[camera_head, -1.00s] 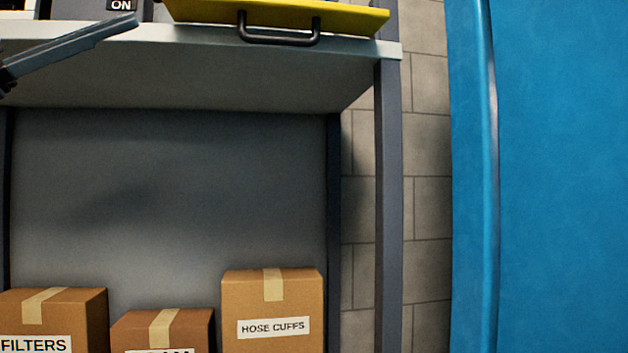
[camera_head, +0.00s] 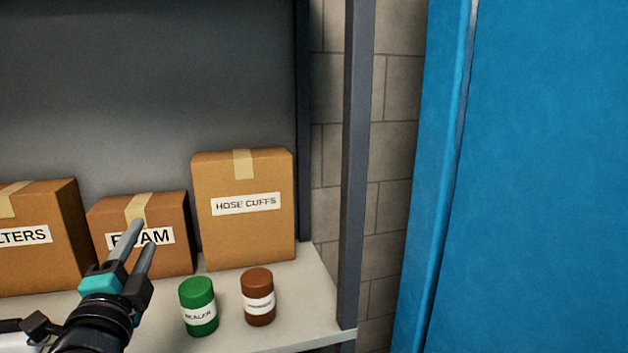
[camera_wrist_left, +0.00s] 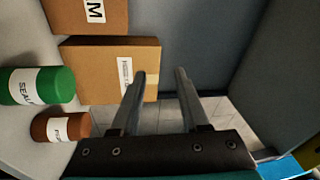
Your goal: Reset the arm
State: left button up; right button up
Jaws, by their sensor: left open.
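My left gripper (camera_head: 138,238) comes in from the lower left of the head view. It is open and empty, in front of the foam box (camera_head: 165,261) in the picture. In the left wrist view its two fingers (camera_wrist_left: 160,78) stand apart with nothing between them, and the hose cuffs box (camera_wrist_left: 90,75) shows behind and left of them. My right gripper is in neither view.
On the shelf (camera_head: 225,285) stand the filters box (camera_head: 40,262), the hose cuffs box (camera_head: 246,235), a green sealer jar (camera_head: 198,312) and a brown jar (camera_head: 258,290). A grey post (camera_head: 355,180) and a blue surface (camera_head: 530,180) are at the right.

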pick_arm(q)
jog(key=s+d+f+n+g, duration=0.1)
jog(key=s+f+n+g, duration=0.15)
jog(key=f, duration=0.45)
jog(key=s+d+f+n+g, duration=0.1)
jog(key=s+f+n+g, duration=0.15)
jog(key=f, duration=0.35)
jog(key=s+d+f+n+g+h, duration=0.2)
jog(key=s+d+f+n+g, duration=0.25)
jog(key=s+f, duration=0.55)
jog(key=s+d+f+n+g+h, duration=0.25)
jog(key=s+f+g, duration=0.35)
jog(key=s+f, duration=0.4)
jog(key=s+d+f+g, duration=0.1)
jog(key=s+f, duration=0.1)
jog(key=f, duration=0.9)
jog(key=s+f+g, duration=0.1)
jog(key=s+f, duration=0.1)
jog(key=f, duration=0.8)
jog(key=s+a+f+y, duration=0.1)
jog(key=s+a+f, duration=0.1)
jog(key=s+f, duration=1.2)
jog(key=shift+s+a+f+g, duration=0.15)
jog(key=shift+s+a+g, duration=0.2)
jog(key=shift+s+g, duration=0.15)
